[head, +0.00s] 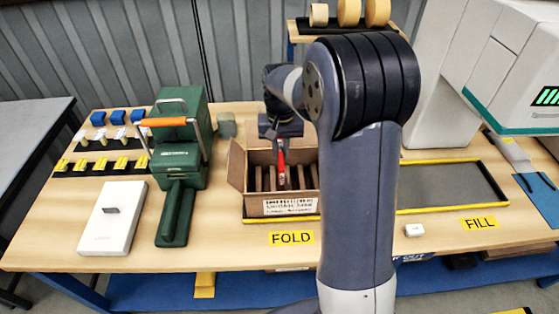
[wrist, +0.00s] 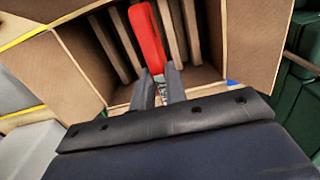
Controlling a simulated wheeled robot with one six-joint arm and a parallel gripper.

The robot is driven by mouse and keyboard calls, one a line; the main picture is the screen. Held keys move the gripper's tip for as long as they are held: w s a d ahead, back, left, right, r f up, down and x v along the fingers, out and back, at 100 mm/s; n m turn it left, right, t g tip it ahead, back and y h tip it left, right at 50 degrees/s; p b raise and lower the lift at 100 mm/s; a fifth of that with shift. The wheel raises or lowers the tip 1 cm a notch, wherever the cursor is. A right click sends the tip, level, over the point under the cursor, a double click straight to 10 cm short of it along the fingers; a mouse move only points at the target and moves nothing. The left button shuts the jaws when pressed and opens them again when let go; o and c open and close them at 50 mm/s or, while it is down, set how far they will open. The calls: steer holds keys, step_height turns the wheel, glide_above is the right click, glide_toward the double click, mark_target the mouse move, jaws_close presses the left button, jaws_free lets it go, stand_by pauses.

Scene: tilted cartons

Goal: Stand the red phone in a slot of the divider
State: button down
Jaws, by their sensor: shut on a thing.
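The red phone (head: 281,166) is upright in my gripper (head: 281,150), above and partly inside the open carton. In the wrist view the red phone (wrist: 147,38) extends from between the two fingertips of my gripper (wrist: 158,88), which is shut on it. The divider (head: 266,178) is a row of brown upright panels inside the cardboard carton (head: 292,206). In the wrist view the divider panels (wrist: 174,32) stand on both sides of the phone, roughly in line with it. The phone's lower end is hidden, so I cannot tell whether it touches the carton floor.
A green press (head: 180,150) with an orange handle stands left of the carton. A white box (head: 113,217) lies at the front left. A grey tray with a yellow rim (head: 455,205) lies on the right. The carton's flaps (wrist: 75,62) spread outward.

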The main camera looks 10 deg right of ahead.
mark_target(281, 150)
steer(key=shift+f+b, duration=3.25)
steer(key=shift+f, duration=2.5)
steer(key=shift+f, duration=0.25)
steer(key=c, duration=1.3)
jaws_free()
steer(key=shift+c, duration=0.2)
step_height(281, 150, up, 11)
steer(key=shift+f, duration=0.1)
step_height(281, 150, up, 7)
steer(key=p, duration=0.6)
steer(key=shift+p, duration=0.3)
